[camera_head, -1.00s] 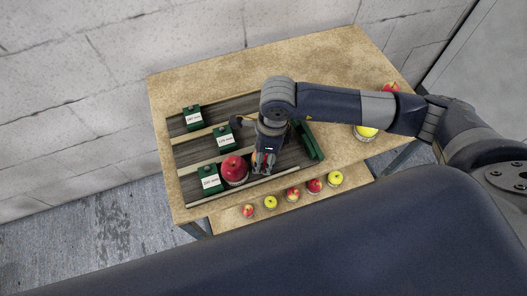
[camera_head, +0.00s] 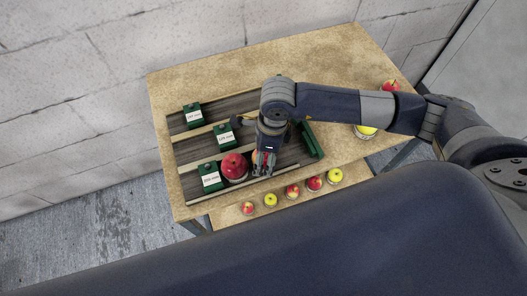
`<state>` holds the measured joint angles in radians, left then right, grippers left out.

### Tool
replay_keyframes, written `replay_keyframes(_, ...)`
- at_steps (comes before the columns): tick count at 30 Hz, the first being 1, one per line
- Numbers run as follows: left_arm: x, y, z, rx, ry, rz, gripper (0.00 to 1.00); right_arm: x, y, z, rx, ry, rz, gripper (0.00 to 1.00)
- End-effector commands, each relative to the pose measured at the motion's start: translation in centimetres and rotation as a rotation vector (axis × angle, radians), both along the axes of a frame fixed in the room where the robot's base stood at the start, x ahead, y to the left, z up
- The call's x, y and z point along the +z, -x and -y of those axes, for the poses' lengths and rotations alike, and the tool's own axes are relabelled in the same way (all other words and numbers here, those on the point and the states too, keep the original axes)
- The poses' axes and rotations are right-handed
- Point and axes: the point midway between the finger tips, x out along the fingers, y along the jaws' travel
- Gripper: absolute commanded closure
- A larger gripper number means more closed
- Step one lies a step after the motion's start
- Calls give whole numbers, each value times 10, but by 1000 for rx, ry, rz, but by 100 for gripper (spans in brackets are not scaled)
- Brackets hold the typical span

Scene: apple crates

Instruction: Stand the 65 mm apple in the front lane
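The rack (camera_head: 288,160) on the table has dark lanes split by pale strips. The front lane is nearest me, with a green labelled block (camera_head: 210,179) at its left end. A large red apple (camera_head: 234,166) stands in that lane just right of the block. My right gripper (camera_head: 262,170) points down over the front lane, close to the right side of the red apple. A small red-orange patch shows at its fingers, perhaps part of an apple mostly hidden by the gripper. Whether the fingers grip it is too small to tell. My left gripper is out of view.
Green blocks (camera_head: 194,115) and (camera_head: 225,135) head the other lanes; a green bar (camera_head: 313,140) stands at the rack's right. Several small apples (camera_head: 292,191) line a lower front shelf. A yellow apple (camera_head: 367,131) and a red one (camera_head: 390,86) are at right.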

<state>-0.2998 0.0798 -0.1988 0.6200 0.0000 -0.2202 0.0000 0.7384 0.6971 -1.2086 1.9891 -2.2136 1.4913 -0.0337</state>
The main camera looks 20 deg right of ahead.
Motion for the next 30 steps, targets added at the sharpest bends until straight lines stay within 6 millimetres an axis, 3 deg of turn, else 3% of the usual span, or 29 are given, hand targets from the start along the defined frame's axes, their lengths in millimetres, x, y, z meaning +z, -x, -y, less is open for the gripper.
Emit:
replay_keyframes(12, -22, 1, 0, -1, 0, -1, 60, 80, 2, 9, 1, -1, 7, 27)
replay_keyframes(18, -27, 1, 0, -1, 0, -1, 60, 110, 4, 12, 1, -1, 4, 27)
replay_keyframes(30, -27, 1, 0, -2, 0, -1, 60, 120, 6, 14, 0, 0, 0, 27)
